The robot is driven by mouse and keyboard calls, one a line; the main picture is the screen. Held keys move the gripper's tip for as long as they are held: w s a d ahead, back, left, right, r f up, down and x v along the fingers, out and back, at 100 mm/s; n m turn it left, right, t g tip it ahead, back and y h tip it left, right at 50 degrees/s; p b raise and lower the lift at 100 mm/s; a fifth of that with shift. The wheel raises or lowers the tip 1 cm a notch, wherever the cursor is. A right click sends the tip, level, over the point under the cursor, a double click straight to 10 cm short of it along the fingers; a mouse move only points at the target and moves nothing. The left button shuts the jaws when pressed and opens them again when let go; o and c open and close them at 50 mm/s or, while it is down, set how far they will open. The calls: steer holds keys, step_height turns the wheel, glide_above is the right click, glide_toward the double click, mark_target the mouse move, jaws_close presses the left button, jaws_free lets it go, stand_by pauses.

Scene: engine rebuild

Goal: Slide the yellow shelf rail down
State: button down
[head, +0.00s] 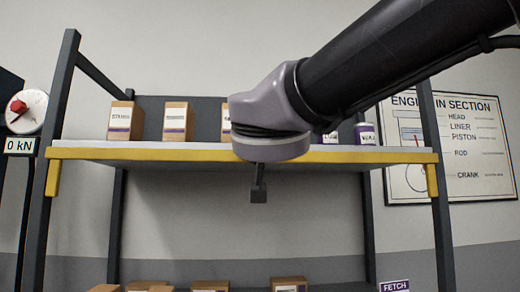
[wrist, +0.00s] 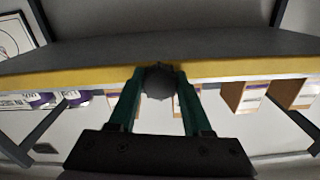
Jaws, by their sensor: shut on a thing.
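The yellow shelf rail (head: 355,157) runs along the front edge of the upper shelf, with a short yellow piece hanging down at each end. In the wrist view the yellow rail (wrist: 60,78) crosses the picture, and the two green fingers of my gripper (wrist: 160,80) are shut on a dark round knob (wrist: 159,83) at the rail's middle.
Several small boxes (head: 178,122) and a purple-labelled can (head: 365,134) stand on the upper shelf. Dark posts (head: 441,230) flank the shelf. The space between the levels looks clear. A dial (head: 27,110) is at left.

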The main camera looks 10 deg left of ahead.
steer(key=shift+c, duration=1.7)
jaws_free()
steer(key=shift+f, duration=0.35)
steer(key=shift+r, duration=0.1)
steer(key=shift+s, duration=0.2)
steer(key=v, duration=1)
steer(key=shift+s, duration=0.25)
